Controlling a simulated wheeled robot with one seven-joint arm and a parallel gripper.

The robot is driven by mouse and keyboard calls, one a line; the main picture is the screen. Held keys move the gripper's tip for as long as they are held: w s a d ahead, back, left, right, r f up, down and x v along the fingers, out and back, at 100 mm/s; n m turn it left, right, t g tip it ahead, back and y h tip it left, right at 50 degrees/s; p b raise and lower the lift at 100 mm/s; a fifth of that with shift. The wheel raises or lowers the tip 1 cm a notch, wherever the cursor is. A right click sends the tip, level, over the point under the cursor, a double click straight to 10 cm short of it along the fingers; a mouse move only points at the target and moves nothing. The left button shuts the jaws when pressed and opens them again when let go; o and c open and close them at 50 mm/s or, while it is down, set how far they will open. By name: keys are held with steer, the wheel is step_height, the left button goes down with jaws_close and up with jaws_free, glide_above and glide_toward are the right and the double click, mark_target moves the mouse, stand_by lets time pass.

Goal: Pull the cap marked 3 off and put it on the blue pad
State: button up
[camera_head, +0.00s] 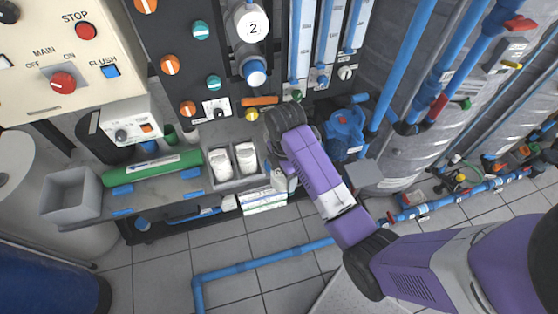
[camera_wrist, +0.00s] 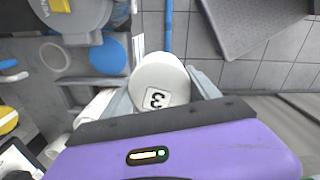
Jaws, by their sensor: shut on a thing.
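The white round cap marked 3 (camera_wrist: 158,78) is in the wrist view, between the two pale fingers of my gripper (camera_wrist: 162,92). My gripper is shut on the cap, and the cap's marked end faces the camera. A flat blue disc (camera_wrist: 108,56), which looks like the blue pad, lies just left of the cap in the wrist view, apart from it. In the head view my gripper (camera_head: 284,178) is low in front of the rack, right of the grey bins, mostly hidden by my purple wrist. I cannot make out the cap's mark there.
Grey bins (camera_head: 236,182) with white items stand left of my gripper in the head view. A green cylinder (camera_head: 152,168) lies farther left, beside an empty grey tray (camera_head: 70,206). A blue pump (camera_head: 346,126) and blue pipes are close on the right. A housing marked 2 (camera_head: 252,30) hangs above.

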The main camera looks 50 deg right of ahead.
steer(key=shift+s+d+r, duration=0.3)
steer(key=shift+d+r, duration=0.15)
steer(key=shift+r, duration=0.15)
steer(key=w+d+f, duration=0.1)
steer(key=w+f, duration=0.1)
steer(key=w+d+f, duration=0.3)
steer(key=w+f, duration=0.1)
steer(key=shift+w+d, duration=0.25)
steer(key=shift+w, duration=0.15)
steer(key=w+d+f+b, duration=0.1)
steer(key=b, duration=0.2)
steer(key=w+f+b, duration=0.1)
steer(key=b, duration=0.1)
steer(key=shift+w+d+f+b, duration=0.25)
steer(key=shift+d+b, duration=0.1)
steer(key=shift+b, duration=0.05)
steer(key=shift+f, duration=0.55)
steer(key=o, duration=2)
steer(key=shift+c, duration=0.2)
